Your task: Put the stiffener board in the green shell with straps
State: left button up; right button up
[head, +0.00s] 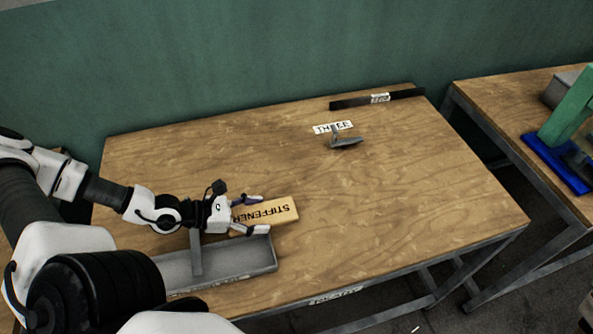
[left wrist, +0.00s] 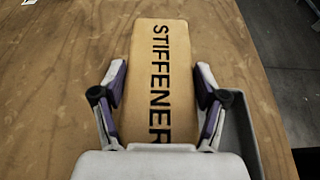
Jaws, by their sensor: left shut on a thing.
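The stiffener board (head: 280,210) is a flat, tan wooden block marked STIFFENER. It is at the front left of the wooden table in the head view and fills the middle of the left wrist view (left wrist: 157,75). My left gripper (head: 254,215) is shut on it, with one finger along each long side; both fingers also show in the left wrist view (left wrist: 160,72). I cannot tell whether the board touches the table. I see no green shell with straps that I can make out. My right gripper is not in view.
A grey tray (head: 262,262) lies just in front of the board, close to the gripper. A THREE label (head: 333,127), a small grey metal part (head: 346,142) and a dark bar (head: 352,102) are farther back. A second table (head: 500,95) holds green and blue equipment (head: 568,110).

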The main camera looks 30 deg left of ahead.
aim_at(299, 191)
pick_arm(q)
jog(key=w+b, duration=0.2)
jog(key=b, duration=0.1)
jog(key=w+f+b, duration=0.1)
jog(key=w+b, duration=0.1)
jog(key=w, duration=0.1)
jog(key=w+f+b, duration=0.1)
jog(key=w+b, duration=0.1)
jog(key=b, duration=0.1)
jog(key=shift+w+d+f+b, duration=0.2)
jog(key=shift+w+b, duration=0.15)
jog(key=shift+w, duration=0.05)
jog(key=w+b, duration=0.2)
jog(key=w, duration=0.1)
jog(key=shift+d+r, duration=0.15)
jog(key=shift+d, duration=0.25)
jog(key=w, duration=0.4)
jog(key=shift+w+d+r, duration=0.1)
jog(key=shift+w, duration=0.25)
jog(key=shift+w+f, duration=0.25)
notch_tip(299, 191, down, 3)
jog(key=shift+r, duration=0.1)
jog(key=shift+s+f+b, duration=0.1)
jog(key=shift+f+b, duration=0.2)
jog(key=shift+b, duration=0.1)
jog(key=o, duration=1.2)
jog(key=shift+r, duration=0.1)
